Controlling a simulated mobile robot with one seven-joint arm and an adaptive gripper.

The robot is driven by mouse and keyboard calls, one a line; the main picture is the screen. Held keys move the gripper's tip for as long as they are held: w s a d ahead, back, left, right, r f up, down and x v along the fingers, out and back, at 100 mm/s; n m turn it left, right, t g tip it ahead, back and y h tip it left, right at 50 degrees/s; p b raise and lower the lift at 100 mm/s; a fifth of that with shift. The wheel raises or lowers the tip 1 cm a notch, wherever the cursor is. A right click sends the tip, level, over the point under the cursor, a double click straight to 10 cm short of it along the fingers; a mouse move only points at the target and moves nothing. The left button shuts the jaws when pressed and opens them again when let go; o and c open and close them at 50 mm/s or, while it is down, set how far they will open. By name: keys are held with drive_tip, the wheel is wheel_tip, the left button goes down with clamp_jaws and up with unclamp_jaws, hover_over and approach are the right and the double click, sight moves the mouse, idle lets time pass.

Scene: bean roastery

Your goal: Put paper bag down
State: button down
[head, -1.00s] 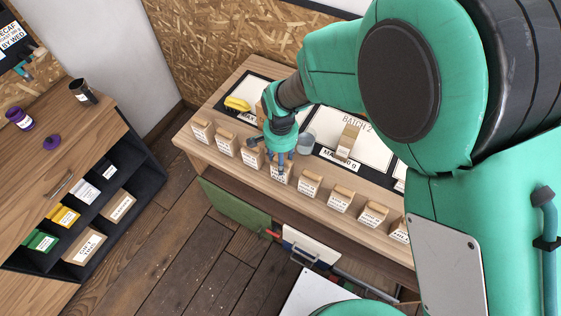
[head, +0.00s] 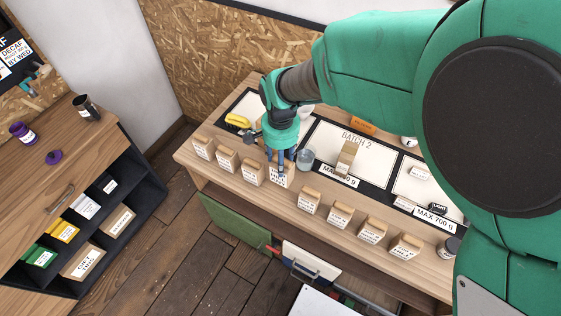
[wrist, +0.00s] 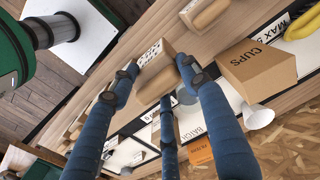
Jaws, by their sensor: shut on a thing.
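My gripper (head: 281,158), with blue fingers, is shut on a small tan paper bag (head: 281,180) with a white dotted label. The bag is upright, level with the gap in a row of similar bags along the bench's front edge, and sits slightly behind or above that row. I cannot tell whether its base touches the wooden bench (head: 262,197). In the wrist view, the fingers (wrist: 158,78) close around the bag (wrist: 155,86), whose dotted label faces away from the palm.
Neighbouring bags stand on the left (head: 252,173) and right (head: 308,199). A clear glass cup (head: 305,158) is close on the right. Behind are the BATCH 2 mat (head: 375,158), bearing another bag (head: 346,157), and a yellow item (head: 237,120). A CUPS box (wrist: 258,70) shows in the wrist view.

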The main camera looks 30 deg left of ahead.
drive_tip(key=shift+w, duration=0.15)
idle(0.6)
drive_tip(key=w+d+p, duration=0.2)
drive_tip(key=w+p, duration=0.4)
drive_tip(key=w, duration=1)
drive_tip(key=w+d+p, duration=0.2)
drive_tip(key=w+p, duration=0.4)
drive_tip(key=w, duration=0.9)
drive_tip(key=shift+w, duration=0.4)
wheel_tip(320, 180, down, 6)
drive_tip(key=p, duration=0.1)
drive_tip(key=shift+f+p, duration=0.4)
drive_tip(key=shift+f, duration=1.45)
drive_tip(key=shift+f, duration=0.2)
